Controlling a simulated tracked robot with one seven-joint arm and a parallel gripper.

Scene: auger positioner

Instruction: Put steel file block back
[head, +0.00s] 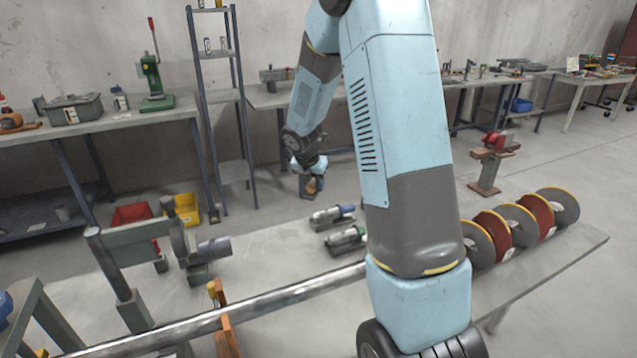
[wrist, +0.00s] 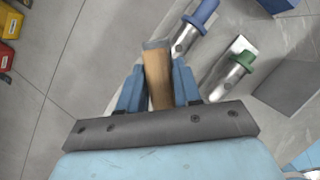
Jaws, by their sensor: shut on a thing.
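My gripper (wrist: 158,82) is shut on a wooden block with a grey metal end (wrist: 158,78), which I take to be the steel file block. The block stands out between the two blue fingers, its grey end farthest from my wrist. In the head view my gripper (head: 312,180) hangs beyond the far side of the workbench, with the brown block (head: 315,187) small and partly hidden at its tip. In the wrist view floor with tile seams lies behind the block. Its height above the floor or bench I cannot tell.
A blue-handled tool (head: 332,214) and a green-handled tool (head: 346,239) lie on the workbench (head: 285,255), right of the held block in the wrist view. A long steel tube (head: 270,301) crosses the bench. Several discs (head: 555,205) stand at right. Red (head: 131,214) and yellow (head: 186,208) bins are at left.

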